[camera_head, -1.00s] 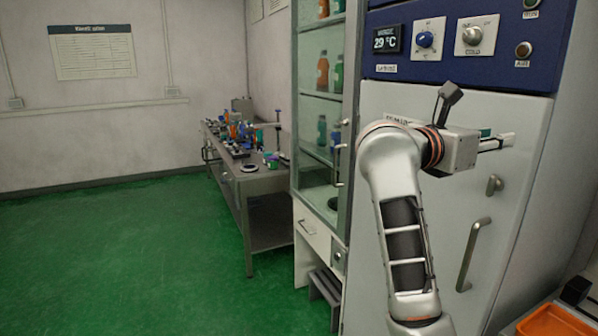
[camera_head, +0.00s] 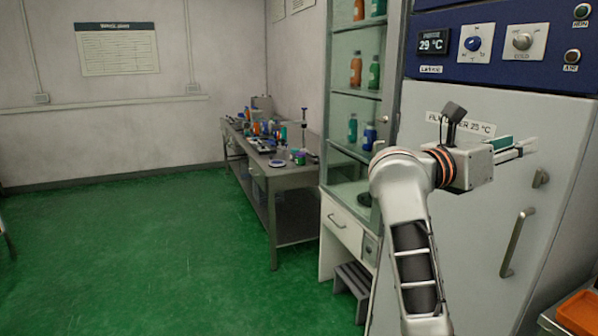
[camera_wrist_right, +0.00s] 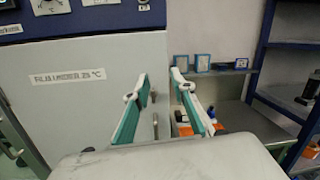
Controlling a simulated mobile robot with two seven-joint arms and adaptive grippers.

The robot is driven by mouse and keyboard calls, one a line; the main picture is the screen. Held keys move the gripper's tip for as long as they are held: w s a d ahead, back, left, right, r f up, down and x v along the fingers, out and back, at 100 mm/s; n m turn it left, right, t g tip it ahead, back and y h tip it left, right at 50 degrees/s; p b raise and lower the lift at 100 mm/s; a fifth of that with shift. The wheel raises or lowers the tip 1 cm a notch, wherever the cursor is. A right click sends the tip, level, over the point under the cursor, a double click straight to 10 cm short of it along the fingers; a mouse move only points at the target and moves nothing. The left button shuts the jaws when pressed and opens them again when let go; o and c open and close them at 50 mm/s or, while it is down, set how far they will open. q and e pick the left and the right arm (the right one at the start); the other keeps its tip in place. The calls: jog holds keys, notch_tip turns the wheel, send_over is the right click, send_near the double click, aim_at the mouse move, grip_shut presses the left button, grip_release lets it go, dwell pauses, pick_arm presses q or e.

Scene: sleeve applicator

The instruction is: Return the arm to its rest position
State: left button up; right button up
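My right arm rises from the bottom of the head view, bent at a grey and orange wrist joint. Its gripper (camera_head: 514,147) points to the right in front of the big grey cabinet door (camera_head: 560,135). In the right wrist view, the two green-padded fingers of my right gripper (camera_wrist_right: 163,108) stand apart with nothing between them. The cabinet door (camera_wrist_right: 75,110) also fills the left of that view. My left gripper is out of view.
A blue control panel (camera_head: 485,75) tops the cabinet, and a door handle (camera_head: 517,243) sticks out below the gripper. A glass cabinet with bottles (camera_head: 357,100) and a steel bench (camera_head: 290,185) stand to the left. An orange tray (camera_head: 580,312) lies at lower right. Green floor (camera_head: 130,250) is open at left.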

jog(key=s+a+f+m+t+y, duration=0.1)
jog(key=a+f+m+t+y, duration=0.55)
jog(key=f+m, duration=0.35)
jog(key=a+f+m+t+y, duration=0.5)
jog(key=f+m+y, duration=0.3)
jog(key=f, duration=0.4)
jog(key=s+a+f+m+t+y, duration=0.1)
jog(key=a+f+m+t+y, duration=0.45)
jog(key=f+m, duration=0.55)
jog(key=s+f+n+g, duration=0.3)
jog(key=s+f, duration=0.4)
jog(key=f, duration=0.4)
jog(key=s+f+n+g, duration=0.3)
jog(key=s+f+g, duration=0.2)
jog(key=f, duration=0.5)
jog(key=s+f+n+g+y, duration=0.1)
jog(key=s+f+n+g, duration=0.3)
jog(key=s+f, duration=0.5)
notch_tip(320, 180, down, 3)
jog(key=shift+s+r, duration=0.15)
jog(key=shift+a, duration=0.15)
